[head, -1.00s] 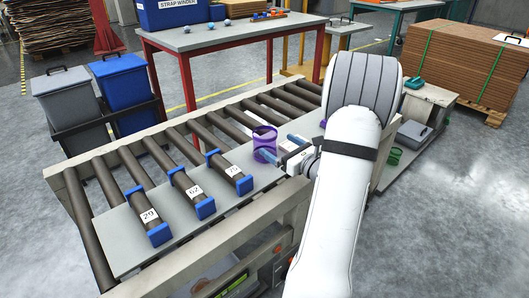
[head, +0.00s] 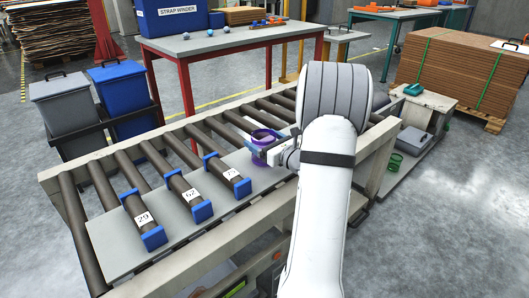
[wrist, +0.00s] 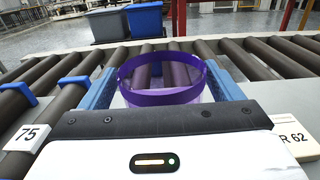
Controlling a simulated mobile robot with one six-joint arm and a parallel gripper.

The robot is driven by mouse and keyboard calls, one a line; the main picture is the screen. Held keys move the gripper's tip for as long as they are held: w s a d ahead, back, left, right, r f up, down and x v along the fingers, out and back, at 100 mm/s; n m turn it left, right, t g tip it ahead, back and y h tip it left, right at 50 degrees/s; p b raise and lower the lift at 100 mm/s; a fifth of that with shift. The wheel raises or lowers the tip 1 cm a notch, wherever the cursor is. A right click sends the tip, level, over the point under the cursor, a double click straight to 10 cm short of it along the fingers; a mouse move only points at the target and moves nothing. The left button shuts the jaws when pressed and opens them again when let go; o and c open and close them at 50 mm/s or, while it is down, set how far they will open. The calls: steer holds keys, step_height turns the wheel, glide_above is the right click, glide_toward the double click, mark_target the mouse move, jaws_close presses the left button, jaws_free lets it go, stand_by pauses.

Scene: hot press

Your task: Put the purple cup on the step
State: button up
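The purple cup (head: 265,137) stands upright on the grey plate (head: 258,180) on the roller conveyor. In the wrist view the cup (wrist: 163,80) is centred, its round open rim facing up. My gripper (head: 264,146) is low at the cup, with one blue finger on each side of it. The wrist view shows my gripper (wrist: 162,92) spread wide around the cup; I cannot tell whether the fingers touch it. The cup's lower part is hidden by the gripper body. No step is clearly identifiable; a low unit with a grey lower platform (head: 383,172) stands at right.
Several rollers with blue ends and number labels (head: 187,196) lie left of the cup. Grey (head: 70,112) and blue (head: 124,95) bins stand behind the conveyor. A red-legged table (head: 232,36) stands at the back. A green object (head: 394,163) sits on the platform.

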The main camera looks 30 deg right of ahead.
steer(key=c, duration=0.9)
